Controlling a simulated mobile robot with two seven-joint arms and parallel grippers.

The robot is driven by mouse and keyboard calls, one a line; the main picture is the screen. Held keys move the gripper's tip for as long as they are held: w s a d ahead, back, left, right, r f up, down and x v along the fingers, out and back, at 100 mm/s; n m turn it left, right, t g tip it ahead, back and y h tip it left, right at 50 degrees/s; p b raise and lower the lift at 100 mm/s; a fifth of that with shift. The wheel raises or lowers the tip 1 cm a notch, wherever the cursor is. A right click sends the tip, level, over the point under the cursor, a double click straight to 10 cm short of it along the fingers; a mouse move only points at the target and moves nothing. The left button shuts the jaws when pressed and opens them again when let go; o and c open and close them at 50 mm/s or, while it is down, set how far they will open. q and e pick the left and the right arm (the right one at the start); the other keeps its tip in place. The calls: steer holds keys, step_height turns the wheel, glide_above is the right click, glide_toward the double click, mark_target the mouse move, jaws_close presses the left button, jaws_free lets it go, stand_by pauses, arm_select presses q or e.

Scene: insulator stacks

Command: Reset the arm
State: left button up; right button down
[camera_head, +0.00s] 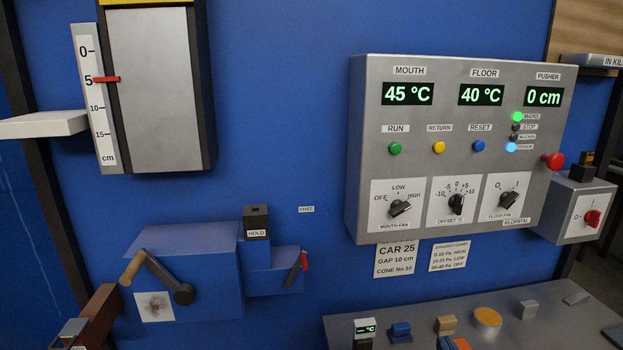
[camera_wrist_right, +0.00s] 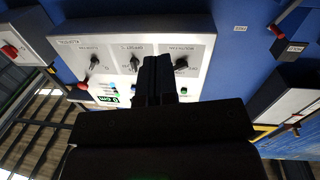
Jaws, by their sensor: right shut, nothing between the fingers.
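My right gripper (camera_wrist_right: 158,75) shows in the right wrist view as a dark shape with its two fingers together and nothing between them. It points towards the grey control panel (camera_wrist_right: 190,22), which appears upside down there, and its fingers hide part of the panel's dials. I cannot tell any contact with the panel. In the head view the same control panel (camera_head: 455,110) shows unobstructed, with lit displays reading 45 °C, 40 °C and 0 cm. I make out neither gripper in the head view.
Left of the panel is a blue box with a wooden-handled crank (camera_head: 155,275) and a red-tipped lever (camera_head: 304,262). A grey bench (camera_head: 545,325) below holds several small blocks. A white shelf (camera_head: 45,124) juts out at left.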

steer(key=s+d+f+g, duration=0.3)
steer(key=s+f+g, duration=0.2)
steer(key=s+f, duration=1.4)
steer(key=shift+f+g+h, duration=0.3)
steer(key=shift+f+g, duration=0.1)
steer(key=shift+f, duration=0.05)
stand_by(0.4)
